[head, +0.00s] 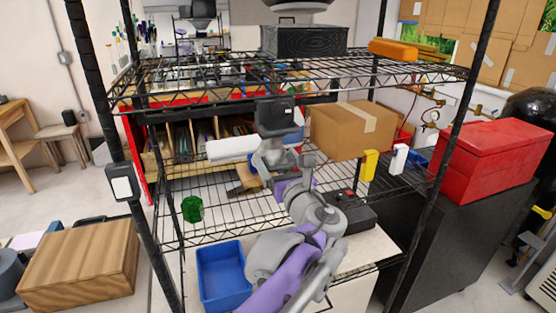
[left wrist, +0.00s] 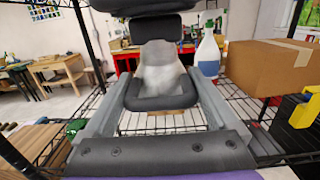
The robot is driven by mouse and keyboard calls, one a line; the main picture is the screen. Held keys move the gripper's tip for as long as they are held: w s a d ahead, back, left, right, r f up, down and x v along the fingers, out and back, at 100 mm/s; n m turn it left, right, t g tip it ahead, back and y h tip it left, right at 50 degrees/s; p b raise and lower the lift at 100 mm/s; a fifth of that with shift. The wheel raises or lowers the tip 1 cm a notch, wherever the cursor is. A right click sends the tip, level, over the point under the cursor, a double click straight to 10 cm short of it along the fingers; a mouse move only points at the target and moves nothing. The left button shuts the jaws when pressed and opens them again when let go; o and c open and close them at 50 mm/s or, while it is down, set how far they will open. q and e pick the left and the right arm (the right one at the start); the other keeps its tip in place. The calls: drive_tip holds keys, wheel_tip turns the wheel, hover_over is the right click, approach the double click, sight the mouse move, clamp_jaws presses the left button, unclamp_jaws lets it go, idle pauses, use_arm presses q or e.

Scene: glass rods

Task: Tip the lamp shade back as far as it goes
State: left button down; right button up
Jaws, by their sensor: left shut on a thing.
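The pale lamp shade (head: 230,149) is a white tube lying nearly level over the middle wire shelf, its far end pointing left. My left gripper (head: 268,155) is at its right end. In the left wrist view the shade appears as a grey-white rounded shape (left wrist: 160,68), nearly end-on beyond the black fingertips (left wrist: 160,101). The left gripper is shut on the shade, though my wrist hides the contact in the head view. A small brown piece (head: 243,180) lies below; I cannot tell if it belongs to the lamp. My right gripper is not in view.
A cardboard box (head: 352,130) stands right of my gripper, with a white-and-blue bottle (left wrist: 208,55) beside it. A green jar (head: 192,208) stands at the shelf's left. The upper wire shelf (head: 225,83) and black posts (head: 147,212) surround the arm. Bare mesh lies front left.

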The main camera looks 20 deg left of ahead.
sight(271, 154)
use_arm(q)
drive_tip(key=shift+w+a+f+t+y, duration=0.2)
drive_tip(key=shift+w+f+t+y, duration=0.1)
drive_tip(key=shift+f+t, duration=0.15)
drive_tip(key=shift+w+a+t+y, duration=0.3)
drive_tip(key=shift+w+t+y, duration=0.1)
drive_tip(key=shift+t, duration=0.15)
drive_tip(key=shift+w+a, duration=0.1)
drive_tip(key=shift+w, duration=0.05)
drive_tip(key=shift+w+a, duration=0.1)
drive_tip(key=shift+w, duration=0.05)
drive_tip(key=shift+w+a+f+p, duration=0.1)
drive_tip(key=shift+w+a+p, duration=0.1)
drive_tip(key=shift+w+a, duration=0.25)
drive_tip(key=shift+w+a+f+p, duration=0.1)
drive_tip(key=shift+w+a+p, duration=0.1)
drive_tip(key=shift+w, duration=0.3)
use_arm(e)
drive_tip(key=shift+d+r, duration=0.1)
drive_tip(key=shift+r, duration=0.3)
use_arm(q)
drive_tip(key=shift+w+a, duration=0.1)
